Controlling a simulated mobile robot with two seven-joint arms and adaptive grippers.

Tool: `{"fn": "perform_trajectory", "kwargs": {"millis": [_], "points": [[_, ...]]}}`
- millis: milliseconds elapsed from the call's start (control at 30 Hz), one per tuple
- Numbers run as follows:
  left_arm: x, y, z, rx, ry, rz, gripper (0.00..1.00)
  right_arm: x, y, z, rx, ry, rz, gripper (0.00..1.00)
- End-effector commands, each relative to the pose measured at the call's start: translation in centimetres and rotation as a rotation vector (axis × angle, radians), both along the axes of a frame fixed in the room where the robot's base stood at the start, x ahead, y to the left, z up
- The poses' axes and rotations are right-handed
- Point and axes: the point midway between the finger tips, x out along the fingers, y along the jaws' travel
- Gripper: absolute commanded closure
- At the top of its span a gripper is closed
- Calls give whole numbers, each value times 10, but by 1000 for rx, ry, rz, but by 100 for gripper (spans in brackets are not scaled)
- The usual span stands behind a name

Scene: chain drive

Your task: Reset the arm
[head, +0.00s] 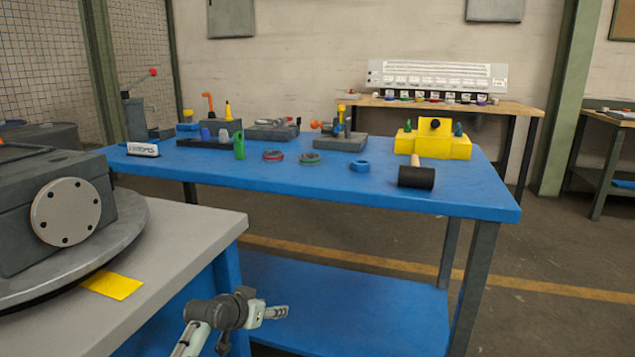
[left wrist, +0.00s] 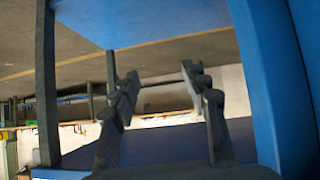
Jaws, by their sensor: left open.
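My left gripper (head: 274,312) hangs low in the head view, in front of the blue table and right of the grey-topped bench. It is clear of the tabletop items. In the left wrist view its two dark fingers (left wrist: 160,78) stand apart with nothing between them. My right gripper is in neither view.
A blue table (head: 300,187) with a lower shelf (head: 345,305) carries a mallet (head: 416,175), a yellow block (head: 445,147), rings and small fixtures. A grey-topped bench (head: 190,240) holds a round turntable with a grey housing (head: 60,215).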

Motion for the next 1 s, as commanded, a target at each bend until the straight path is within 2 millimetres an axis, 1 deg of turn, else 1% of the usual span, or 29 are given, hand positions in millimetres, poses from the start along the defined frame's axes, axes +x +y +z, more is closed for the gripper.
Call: {"fn": "perform_trajectory", "kwargs": {"millis": [33,67,100,167,200,267,300,367,400,467,500,600,700,767,833,1000], "points": [[-31,10,-31,17,54,18,54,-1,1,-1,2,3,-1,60],[-48,16,-46,29,83,29,54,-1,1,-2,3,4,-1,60],[-71,24,-65,45,121,43,54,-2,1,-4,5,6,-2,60],[-106,38,-91,71,179,68,54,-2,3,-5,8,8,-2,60],[-131,47,-107,91,217,85,54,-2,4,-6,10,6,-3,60],[-170,62,-128,122,274,112,54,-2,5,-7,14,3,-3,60],[-196,72,-140,143,314,130,54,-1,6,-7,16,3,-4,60],[-237,88,-155,178,372,157,54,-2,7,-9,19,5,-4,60],[-263,97,-163,200,407,176,54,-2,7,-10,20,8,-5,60],[-299,112,-172,234,456,202,54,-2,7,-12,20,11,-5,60],[-322,120,-175,256,486,218,54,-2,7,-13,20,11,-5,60],[-366,138,-179,301,544,251,54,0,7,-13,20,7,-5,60],[-393,148,-180,330,580,271,54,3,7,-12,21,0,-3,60],[-402,152,-180,341,592,279,54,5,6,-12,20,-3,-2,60],[-407,155,-180,347,598,283,54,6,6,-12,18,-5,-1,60],[-407,155,-180,348,599,283,54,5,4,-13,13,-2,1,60]]}}
